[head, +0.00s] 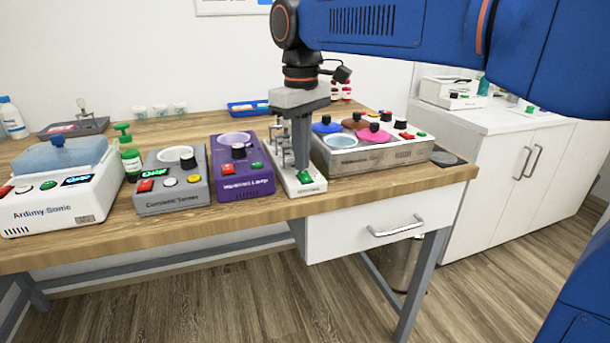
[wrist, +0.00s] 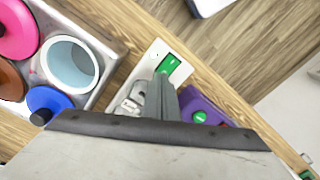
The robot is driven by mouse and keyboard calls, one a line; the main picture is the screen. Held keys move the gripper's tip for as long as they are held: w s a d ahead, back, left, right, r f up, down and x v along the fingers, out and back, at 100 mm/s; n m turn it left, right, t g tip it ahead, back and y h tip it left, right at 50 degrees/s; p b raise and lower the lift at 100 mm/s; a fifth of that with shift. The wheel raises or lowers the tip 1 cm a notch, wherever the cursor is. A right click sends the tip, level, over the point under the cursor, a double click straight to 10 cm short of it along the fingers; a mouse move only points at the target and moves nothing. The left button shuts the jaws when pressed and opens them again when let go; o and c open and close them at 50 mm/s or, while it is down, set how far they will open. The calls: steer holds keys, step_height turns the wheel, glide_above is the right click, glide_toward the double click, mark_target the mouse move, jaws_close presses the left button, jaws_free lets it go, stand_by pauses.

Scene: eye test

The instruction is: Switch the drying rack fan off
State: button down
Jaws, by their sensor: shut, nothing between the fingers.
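The drying rack is a narrow white unit (head: 313,188) with metal rack prongs (head: 279,150), standing at the table's front edge. A green switch (head: 306,177) sits on its front end; it also shows in the wrist view (wrist: 170,64), with a small white mark on it. Which way it is set I cannot tell. My gripper (head: 304,166) is shut and empty, pointing down over the rack just behind the switch. In the wrist view the closed fingers (wrist: 160,80) end beside the switch. Whether they touch it I cannot tell. The fingers hide part of the rack.
A purple device (head: 243,182) with a black knob stands close on the left. A grey multi-well bath (head: 375,157) with coloured lids stands close on the right. A grey device (head: 172,196) and a white device (head: 60,205) are further left. A drawer handle (head: 397,227) juts out below.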

steer(key=shift+f, duration=0.25)
step_height(320, 180, up, 7)
stand_by(1.2)
steer(key=s+d+f+m+t, duration=0.15)
steer(key=s+d+f, duration=0.3)
steer(key=d, duration=0.45)
steer(key=s+d+f+m+t, duration=0.1)
steer(key=s+d+f+m, duration=0.3)
steer(key=d, duration=0.6)
steer(key=s+d+f+m, duration=0.1)
steer(key=s+d+f, duration=0.2)
steer(key=s+f, duration=0.1)
steer(key=s+d+f+m+t, duration=0.1)
steer(key=s+d+f, duration=0.2)
steer(key=f, duration=0.4)
steer(key=s+d+f+m+t, duration=0.1)
steer(key=s+d+f+m, duration=0.1)
steer(key=s+f, duration=0.3)
steer(key=shift+s+d+f, duration=0.4)
steer(key=shift+d+f, duration=0.35)
steer(key=shift+d, duration=0.1)
